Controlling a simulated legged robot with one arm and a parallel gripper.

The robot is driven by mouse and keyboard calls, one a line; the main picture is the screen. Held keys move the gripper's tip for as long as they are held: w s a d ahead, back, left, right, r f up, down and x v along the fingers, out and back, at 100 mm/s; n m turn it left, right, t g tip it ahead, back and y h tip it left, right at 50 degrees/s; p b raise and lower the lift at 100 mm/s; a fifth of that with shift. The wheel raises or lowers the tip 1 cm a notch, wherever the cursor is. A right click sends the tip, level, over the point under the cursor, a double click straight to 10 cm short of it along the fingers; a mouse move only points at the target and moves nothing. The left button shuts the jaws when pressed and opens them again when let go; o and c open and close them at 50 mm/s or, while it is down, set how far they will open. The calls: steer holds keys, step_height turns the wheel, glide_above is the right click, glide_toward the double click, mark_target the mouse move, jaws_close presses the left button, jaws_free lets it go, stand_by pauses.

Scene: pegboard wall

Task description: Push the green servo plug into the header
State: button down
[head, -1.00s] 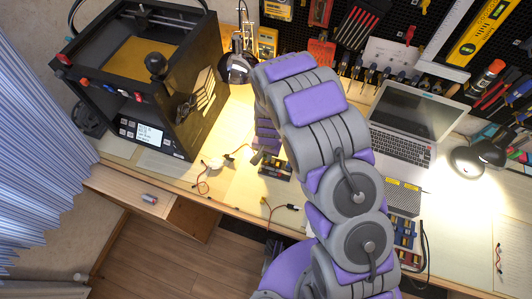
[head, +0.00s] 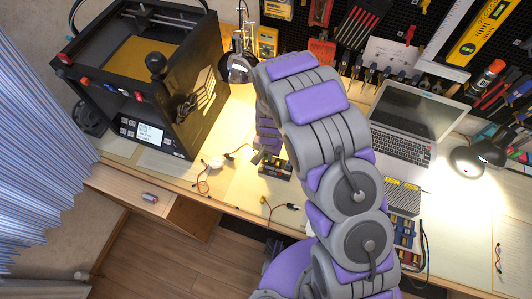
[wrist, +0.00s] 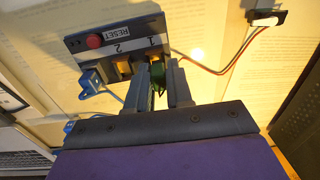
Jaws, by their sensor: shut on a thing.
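The green servo plug (wrist: 157,76) is between the two fingers of my gripper (wrist: 157,92) in the wrist view. My gripper is shut on it. The header is a dark block (wrist: 78,47) with a red button, the label RESET and slots marked 1 and 2. The plug is at the slot under the 1, lined up with it; how deep it sits I cannot tell. Slot 2 (wrist: 122,68) shows yellowish inside beside the left finger. In the head view the block (head: 275,168) stands on the bench, and my arm hides most of the gripper.
A blue servo (wrist: 91,82) with a pale wire is left of the fingers. A black connector (wrist: 266,17) with red and dark wires lies behind, at the right. A black printer (head: 140,75) stands left on the bench, a laptop (head: 405,125) right.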

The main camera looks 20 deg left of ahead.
steer(key=shift+d+f, duration=0.1)
steer(key=shift+f, duration=0.45)
steer(key=c, duration=0.9)
jaws_free()
steer(key=shift+c, duration=0.2)
steer(key=shift+r, duration=0.1)
steer(key=shift+r+p, duration=0.85)
steer(key=shift+r, duration=1.6)
steer(key=s+d+r, duration=0.3)
steer(key=d+r, duration=0.4)
steer(key=r, duration=0.4)
steer(key=s+d+r, duration=0.3)
steer(key=d+r, duration=0.5)
steer(key=r, duration=0.2)
steer(key=s+d+r+g+b, duration=0.1)
steer(key=s+d+r, duration=0.4)
steer(key=s, duration=0.5)
steer(key=s+d+r, duration=0.5)
steer(key=s+d, duration=0.1)
steer(key=s, duration=0.4)
steer(key=shift+s+d+r+g+h+b, duration=0.3)
steer(key=shift+r+g+h+b, duration=0.1)
